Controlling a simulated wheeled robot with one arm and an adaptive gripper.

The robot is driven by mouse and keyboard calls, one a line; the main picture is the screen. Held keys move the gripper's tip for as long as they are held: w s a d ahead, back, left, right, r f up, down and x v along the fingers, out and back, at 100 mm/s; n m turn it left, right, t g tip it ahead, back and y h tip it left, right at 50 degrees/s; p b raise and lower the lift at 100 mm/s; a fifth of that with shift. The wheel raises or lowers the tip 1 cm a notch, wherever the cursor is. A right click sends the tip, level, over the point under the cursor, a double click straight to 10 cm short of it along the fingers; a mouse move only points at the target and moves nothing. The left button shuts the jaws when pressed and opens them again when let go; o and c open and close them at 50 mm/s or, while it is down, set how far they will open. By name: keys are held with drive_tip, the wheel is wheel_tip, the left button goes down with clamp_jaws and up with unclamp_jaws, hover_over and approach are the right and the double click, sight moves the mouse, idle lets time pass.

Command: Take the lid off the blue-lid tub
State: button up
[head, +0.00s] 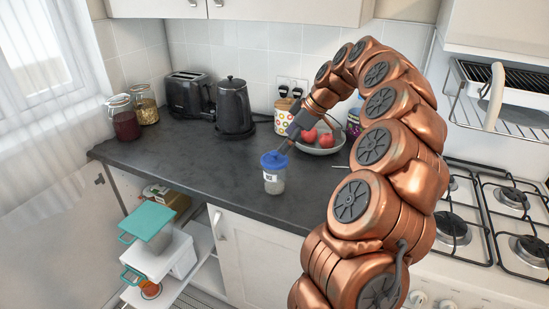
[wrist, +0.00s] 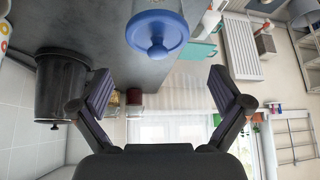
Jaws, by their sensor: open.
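The tub (head: 274,184) is a small clear container with a pale label, standing upright on the dark counter. Its blue lid (head: 273,159) sits on top and has a raised knob. In the wrist view the blue lid (wrist: 157,32) shows at the top centre, with its knob pointing toward my gripper. My gripper (head: 284,147) is just above and slightly right of the lid in the head view. In the wrist view my gripper (wrist: 163,82) has its two fingers spread wide, with nothing between them. The lid lies beyond the fingertips. Contact with the lid is not seen.
A black kettle (head: 234,108), a toaster (head: 188,94) and two jars (head: 123,118) stand behind left. A patterned canister (head: 284,115) and a bowl of red fruit (head: 322,150) stand close behind my gripper. A hob (head: 490,215) is at right. Counter left of the tub is clear.

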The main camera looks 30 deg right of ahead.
sight(276, 152)
drive_tip(key=shift+p+x, duration=1.35)
drive_tip(key=shift+x, duration=1.75)
drive_tip(key=shift+d, duration=0.1)
drive_tip(key=c, duration=1.1)
